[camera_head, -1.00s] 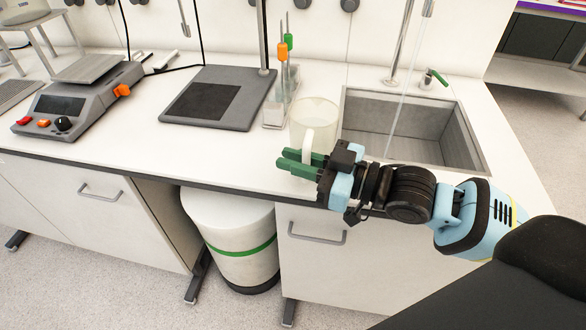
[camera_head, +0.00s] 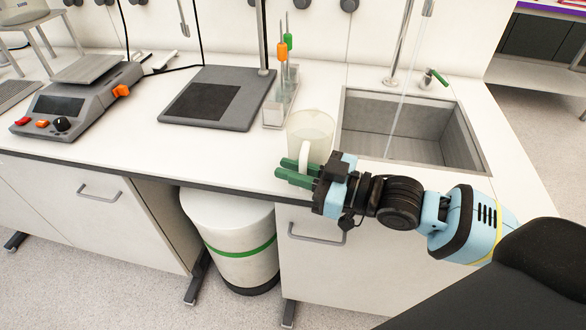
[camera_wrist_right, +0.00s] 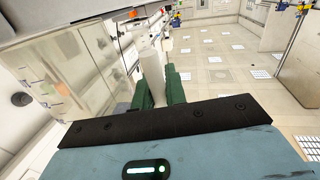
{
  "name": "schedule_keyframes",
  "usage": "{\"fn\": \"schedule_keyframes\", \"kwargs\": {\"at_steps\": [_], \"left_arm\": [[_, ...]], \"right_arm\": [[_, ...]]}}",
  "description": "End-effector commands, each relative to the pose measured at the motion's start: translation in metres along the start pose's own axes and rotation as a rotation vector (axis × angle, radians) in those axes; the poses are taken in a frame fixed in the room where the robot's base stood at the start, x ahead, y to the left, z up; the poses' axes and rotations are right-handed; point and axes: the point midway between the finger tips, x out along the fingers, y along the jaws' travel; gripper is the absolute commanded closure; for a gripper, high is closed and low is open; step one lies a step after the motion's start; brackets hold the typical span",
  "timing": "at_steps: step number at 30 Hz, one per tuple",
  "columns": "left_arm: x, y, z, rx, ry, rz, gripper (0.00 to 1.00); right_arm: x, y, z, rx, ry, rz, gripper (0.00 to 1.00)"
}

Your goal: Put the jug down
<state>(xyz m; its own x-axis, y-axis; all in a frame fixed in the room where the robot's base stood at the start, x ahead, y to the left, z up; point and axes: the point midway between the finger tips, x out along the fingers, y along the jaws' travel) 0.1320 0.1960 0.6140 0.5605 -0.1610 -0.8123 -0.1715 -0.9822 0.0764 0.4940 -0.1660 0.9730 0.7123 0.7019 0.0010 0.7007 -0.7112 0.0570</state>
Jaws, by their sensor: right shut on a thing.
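The jug (camera_head: 311,126) is clear with a pale handle, upright at the counter's front edge, just left of the sink. My right gripper (camera_head: 284,168) has its green fingers shut on the jug's handle (camera_head: 304,158). In the right wrist view the jug (camera_wrist_right: 68,75) fills the left side, and its handle is by the green fingers of the gripper (camera_wrist_right: 160,88). The jug's base is partly hidden by the fingers, so I cannot tell whether it touches the counter. My left gripper is not in view.
The sink (camera_head: 452,132) is right of the jug. A rack (camera_head: 278,108) with orange and green-topped tools stands behind left. A dark stirring plate (camera_head: 215,98) and a scale (camera_head: 75,105) are further left. The white counter (camera_head: 225,152) is bare left of the jug. A bin (camera_head: 230,225) stands below.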

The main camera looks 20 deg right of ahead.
Motion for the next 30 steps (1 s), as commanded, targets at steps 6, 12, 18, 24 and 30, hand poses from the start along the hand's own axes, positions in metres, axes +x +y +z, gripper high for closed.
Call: {"fn": "schedule_keyframes", "kwargs": {"at_steps": [6, 12, 18, 24, 30], "left_arm": [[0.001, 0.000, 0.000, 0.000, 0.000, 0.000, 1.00], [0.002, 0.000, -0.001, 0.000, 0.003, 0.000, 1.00], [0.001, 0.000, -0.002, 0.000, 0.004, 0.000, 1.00], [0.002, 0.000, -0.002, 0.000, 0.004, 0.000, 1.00], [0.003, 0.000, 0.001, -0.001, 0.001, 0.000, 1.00]], "right_arm": [[0.000, 0.000, 0.003, 0.001, 0.000, 0.000, 0.84], [0.000, 0.000, 0.003, 0.001, 0.000, 0.000, 0.65], [0.000, 0.000, 0.002, 0.000, 0.000, 0.000, 0.65], [-0.014, 0.001, 0.002, 0.002, -0.004, 0.002, 0.65], [-0.042, 0.000, 0.002, 0.002, -0.006, 0.002, 0.65]]}}
